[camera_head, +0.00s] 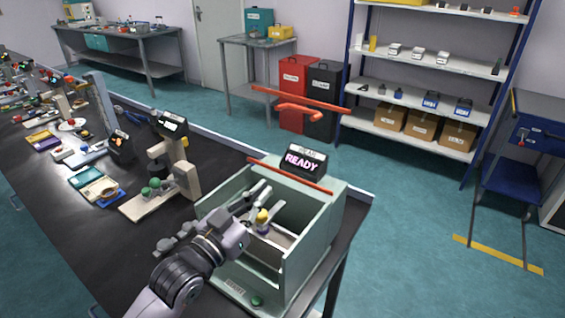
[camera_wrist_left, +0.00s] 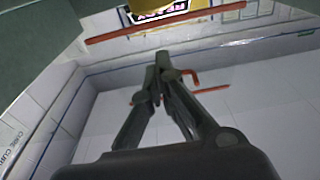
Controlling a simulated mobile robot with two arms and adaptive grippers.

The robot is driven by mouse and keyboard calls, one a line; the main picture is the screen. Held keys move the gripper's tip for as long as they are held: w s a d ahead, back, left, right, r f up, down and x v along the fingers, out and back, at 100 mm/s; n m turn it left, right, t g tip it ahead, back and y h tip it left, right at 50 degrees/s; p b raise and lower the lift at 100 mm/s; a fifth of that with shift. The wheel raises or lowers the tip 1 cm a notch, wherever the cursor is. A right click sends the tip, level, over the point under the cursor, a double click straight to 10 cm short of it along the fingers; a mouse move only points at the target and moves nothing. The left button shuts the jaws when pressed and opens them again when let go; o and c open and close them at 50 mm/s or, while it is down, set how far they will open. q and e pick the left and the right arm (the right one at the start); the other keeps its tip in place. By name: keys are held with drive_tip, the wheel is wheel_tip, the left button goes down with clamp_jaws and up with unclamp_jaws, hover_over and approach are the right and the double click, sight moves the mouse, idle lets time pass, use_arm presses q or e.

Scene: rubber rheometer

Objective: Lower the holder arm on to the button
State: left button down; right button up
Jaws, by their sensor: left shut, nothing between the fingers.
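The pale green rheometer (camera_head: 325,235) stands at the near end of the bench, its chamber open and its display (camera_head: 302,162) reading READY. Inside the chamber a small yellow part (camera_head: 262,215) sits above a metal plate (camera_head: 283,238). I cannot tell surely whether it belongs to the holder arm or the button. My left gripper (camera_head: 264,190) is over the chamber opening, beside the yellow part; contact cannot be told. In the left wrist view its fingers (camera_wrist_left: 162,66) meet at the tips with nothing between them. A green button (camera_head: 257,300) is on the rheometer's front. My right gripper is out of view.
A red bar (camera_head: 290,175) crosses above the chamber, and another red bar (camera_head: 300,98) with an orange handle (camera_head: 305,110) is higher up. A beige instrument (camera_head: 165,185) stands to the left on the black bench (camera_head: 80,225).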

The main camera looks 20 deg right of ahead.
use_arm(q)
drive_tip(key=v, duration=1.2)
idle(0.4)
